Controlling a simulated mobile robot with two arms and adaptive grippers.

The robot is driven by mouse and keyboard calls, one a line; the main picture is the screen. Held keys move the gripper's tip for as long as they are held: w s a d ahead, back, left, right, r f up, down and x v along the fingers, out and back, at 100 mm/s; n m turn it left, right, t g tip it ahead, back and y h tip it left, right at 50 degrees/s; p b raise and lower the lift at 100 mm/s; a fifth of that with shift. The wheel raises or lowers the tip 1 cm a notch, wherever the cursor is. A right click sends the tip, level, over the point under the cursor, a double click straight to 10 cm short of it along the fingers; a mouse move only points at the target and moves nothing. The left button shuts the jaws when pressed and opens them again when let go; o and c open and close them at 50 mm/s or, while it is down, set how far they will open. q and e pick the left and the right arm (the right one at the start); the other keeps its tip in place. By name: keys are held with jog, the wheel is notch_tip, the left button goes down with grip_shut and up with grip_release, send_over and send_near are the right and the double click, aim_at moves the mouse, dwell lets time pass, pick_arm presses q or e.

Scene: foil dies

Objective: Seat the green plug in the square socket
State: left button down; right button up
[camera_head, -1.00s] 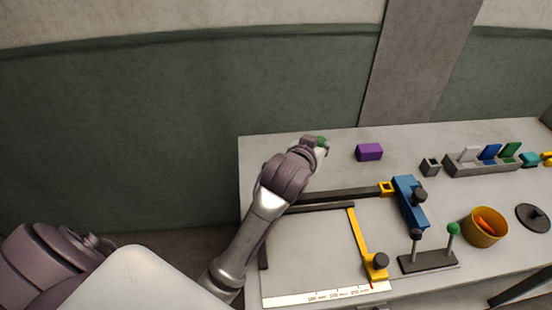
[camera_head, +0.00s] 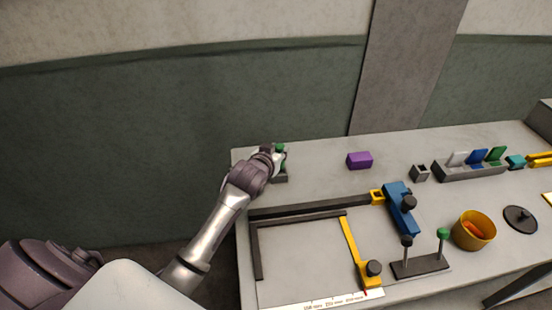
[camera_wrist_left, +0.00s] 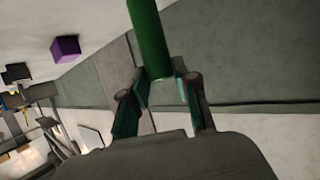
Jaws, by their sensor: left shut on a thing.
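The green plug (camera_head: 281,147) is held by my left gripper (camera_head: 276,158) above the back left corner of the table. In the left wrist view the plug is a long green cylinder (camera_wrist_left: 150,38) at the fingers. A dark grey block (camera_head: 280,178) shows just below the gripper, partly hidden by it; I cannot tell whether it has an opening or whether the plug touches it. A small grey block with a dark square opening (camera_head: 420,173) stands at the back right, well apart from the gripper. My right gripper is not in view.
A purple block (camera_head: 359,160) stands right of the gripper. A dark frame (camera_head: 300,210) with a yellow bar and a blue block (camera_head: 400,207) lies in front. A rack of coloured plates (camera_head: 470,170), an orange-yellow cup (camera_head: 474,230) and a knobbed stand (camera_head: 420,267) are further right.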

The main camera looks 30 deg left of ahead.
pick_arm(q)
jog(key=shift+s+a+f, duration=0.15)
jog(key=shift+a+f, duration=0.05)
jog(key=shift+a, duration=0.05)
notch_tip(320, 180, down, 3)
jog(key=shift+f+p, duration=0.2)
jog(key=shift+p, duration=0.15)
jog(key=shift+f, duration=0.25)
jog(key=shift+f, duration=0.15)
jog(key=c, duration=0.9)
grip_release()
jog(key=shift+o, duration=0.2)
